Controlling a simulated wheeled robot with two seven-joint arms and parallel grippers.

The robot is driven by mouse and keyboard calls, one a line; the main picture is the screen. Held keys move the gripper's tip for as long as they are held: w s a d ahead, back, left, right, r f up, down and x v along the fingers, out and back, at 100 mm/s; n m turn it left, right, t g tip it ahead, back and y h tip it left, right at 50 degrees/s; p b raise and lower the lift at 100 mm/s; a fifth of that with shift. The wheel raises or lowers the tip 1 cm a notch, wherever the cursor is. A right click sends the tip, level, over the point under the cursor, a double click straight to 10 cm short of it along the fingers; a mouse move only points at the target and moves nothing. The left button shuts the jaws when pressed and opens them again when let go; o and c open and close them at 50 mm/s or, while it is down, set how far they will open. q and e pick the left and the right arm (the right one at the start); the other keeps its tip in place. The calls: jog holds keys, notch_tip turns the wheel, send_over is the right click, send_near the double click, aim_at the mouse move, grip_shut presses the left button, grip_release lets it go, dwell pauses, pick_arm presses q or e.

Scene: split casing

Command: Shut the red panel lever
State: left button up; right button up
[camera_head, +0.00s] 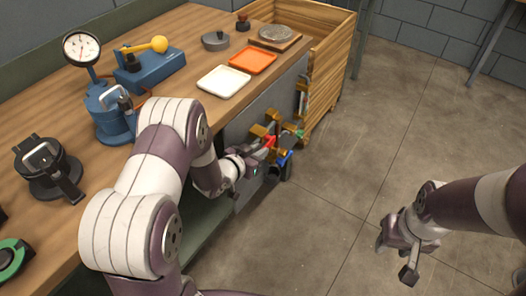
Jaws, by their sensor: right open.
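A grey panel (238,127) is on the front face of the wooden workbench, with levers and brass parts standing out from it. A small red part (268,142), which looks like the red panel lever, shows among them, partly hidden. Brass pieces (273,126) and a blue part (285,160) are close by. My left gripper (266,164) is at the panel, right by the red part. Its fingers are small and overlap the fittings, so I cannot tell whether they touch or hold it. My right gripper (395,262) is open and empty over the floor at right.
A wooden crate (333,75) stands beyond the panel. The floor (385,145) at right is clear.

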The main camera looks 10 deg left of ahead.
pick_arm(q)
jog(key=shift+x, duration=1.4)
grip_shut()
